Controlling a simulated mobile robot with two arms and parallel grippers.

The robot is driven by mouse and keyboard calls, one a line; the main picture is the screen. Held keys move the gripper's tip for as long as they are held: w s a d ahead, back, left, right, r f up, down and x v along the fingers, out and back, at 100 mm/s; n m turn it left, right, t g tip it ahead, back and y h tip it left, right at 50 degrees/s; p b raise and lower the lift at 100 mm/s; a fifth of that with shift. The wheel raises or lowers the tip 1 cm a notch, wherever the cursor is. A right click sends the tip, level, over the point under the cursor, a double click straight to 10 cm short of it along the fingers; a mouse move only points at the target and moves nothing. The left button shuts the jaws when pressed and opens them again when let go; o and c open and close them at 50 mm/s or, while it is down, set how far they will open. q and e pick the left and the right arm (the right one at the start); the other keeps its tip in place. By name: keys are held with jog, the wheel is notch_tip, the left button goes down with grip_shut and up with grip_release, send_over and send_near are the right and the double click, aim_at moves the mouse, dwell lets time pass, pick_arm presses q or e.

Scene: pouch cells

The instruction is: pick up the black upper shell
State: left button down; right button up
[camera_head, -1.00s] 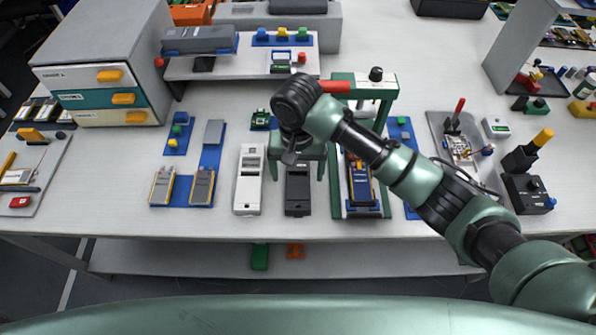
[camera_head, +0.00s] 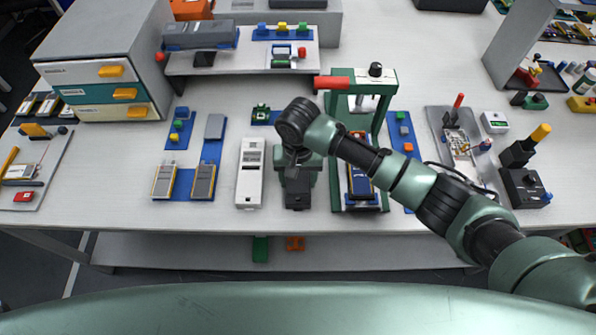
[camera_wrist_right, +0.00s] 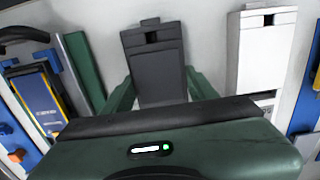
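The black upper shell (camera_head: 298,201) lies on the table's front part, between a white shell (camera_head: 250,180) and a green press frame (camera_head: 386,100). My right gripper (camera_head: 298,180) is over it, pointing down, with its green fingers close on both sides of it. In the right wrist view the black shell (camera_wrist_right: 160,75) sits between the two fingertips (camera_wrist_right: 160,76), which appear to touch its side edges. The gripper body hides its near end. The shell still rests on the table. My left gripper is not in view.
The white shell stands close beside my right gripper, also in the wrist view (camera_wrist_right: 262,50). On the other side, a blue-and-yellow piece (camera_head: 360,185) sits in the press. Two pouch cells (camera_head: 203,182) lie on a blue mat. A raised shelf (camera_head: 240,65) stands behind.

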aim_at(298, 180)
jog(key=shift+r, duration=0.1)
jog(key=shift+c, duration=0.4)
jog(key=shift+r, duration=0.25)
notch_tip(298, 180, up, 3)
jog(key=shift+s+f+b, duration=0.1)
jog(key=shift+b, duration=0.45)
jog(key=s+b, duration=0.1)
jog(key=s, duration=1.7)
jog(key=shift+b, duration=0.3)
jog(key=shift+w, duration=0.15)
jog(key=w+d+r+p, duration=0.4)
jog(key=w+d+p, duration=0.4)
jog(key=w, duration=0.1)
jog(key=w+d+r+p, duration=0.4)
jog(key=w+d+p, duration=0.4)
jog(key=w, duration=0.2)
jog(key=shift+r, duration=0.35)
